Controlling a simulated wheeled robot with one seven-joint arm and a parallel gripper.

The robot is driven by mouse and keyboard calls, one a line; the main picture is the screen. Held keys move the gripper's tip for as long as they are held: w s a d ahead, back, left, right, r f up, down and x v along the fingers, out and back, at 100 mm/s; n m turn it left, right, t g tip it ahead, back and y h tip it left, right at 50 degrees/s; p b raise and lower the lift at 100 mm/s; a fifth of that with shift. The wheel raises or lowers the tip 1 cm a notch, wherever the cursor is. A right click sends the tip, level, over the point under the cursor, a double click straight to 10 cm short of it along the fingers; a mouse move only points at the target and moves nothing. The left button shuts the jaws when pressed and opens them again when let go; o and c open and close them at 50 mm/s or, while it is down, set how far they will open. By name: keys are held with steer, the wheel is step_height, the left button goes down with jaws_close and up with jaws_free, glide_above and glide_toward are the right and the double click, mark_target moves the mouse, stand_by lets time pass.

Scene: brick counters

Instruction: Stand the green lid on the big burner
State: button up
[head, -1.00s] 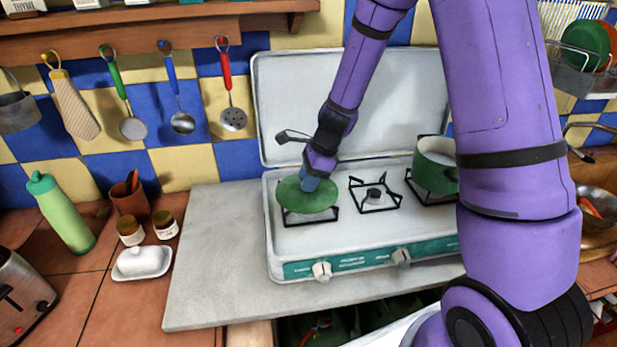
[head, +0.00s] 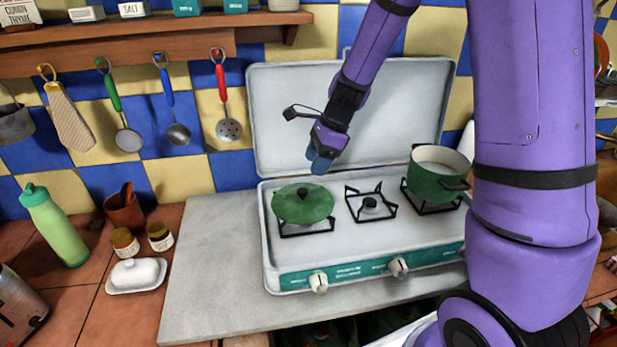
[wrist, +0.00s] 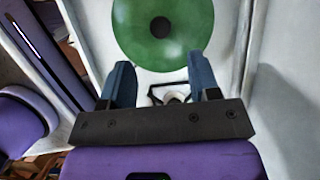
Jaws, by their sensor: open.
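The green lid (head: 302,204) with its dark knob lies knob up on the left burner (head: 306,231) of the white stove. It hides most of that burner's grate. In the wrist view the lid (wrist: 135,38) shows beyond my fingers, with its knob clear of them. My gripper (head: 318,162) is open and empty, raised above the stove and behind and slightly right of the lid. Its two blue fingers (wrist: 162,85) are apart in the wrist view.
The middle burner (head: 370,204) is bare. A green pot (head: 438,172) stands on the right burner. The raised stove cover (head: 400,120) stands behind. A butter dish (head: 137,275), two jars and a green bottle (head: 58,230) are at left. The grey slab (head: 215,270) is clear.

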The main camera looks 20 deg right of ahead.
steer(key=s+d+r+n+t+h, duration=0.1)
steer(key=s+r+n+t+h, duration=0.1)
steer(key=s+r+n, duration=1.15)
steer(key=s+d+r+n+t+h, duration=0.1)
steer(key=s+r+n, duration=0.2)
steer(key=s, duration=0.4)
steer(key=s+d+r+n+t+h, duration=0.1)
steer(key=s+r+n, duration=0.2)
steer(key=s, duration=0.3)
steer(key=shift+s+d+r+n+h, duration=0.2)
steer(key=shift+s+r+n+h, duration=0.1)
steer(key=shift+s+r+n, duration=0.1)
